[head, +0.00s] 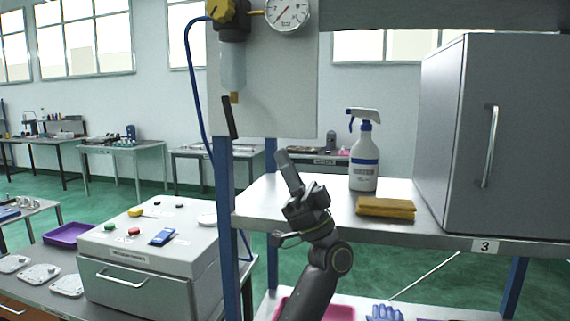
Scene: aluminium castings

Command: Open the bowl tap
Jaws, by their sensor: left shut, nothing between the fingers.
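The clear filter bowl (232,66) hangs under a dark head with a yellow knob (222,10) on the grey panel at upper left. A small brass fitting (234,97) shows at its foot. A dark, narrow bar (230,118), which looks like the tap's lever, hangs steeply downward just below, tilted slightly. My left gripper (283,157) is shut and empty, fingers pointing up and slightly left. In the picture it is right of and below the lever, clearly apart from it. My right gripper is out of view.
A shelf (400,228) bears a spray bottle (364,160), a yellow-brown cloth (386,208) and a grey cabinet (500,140). A blue post (226,240) stands left of my arm. A pressure gauge (288,12) and a blue hose (189,80) flank the filter. A control box (150,250) stands lower left.

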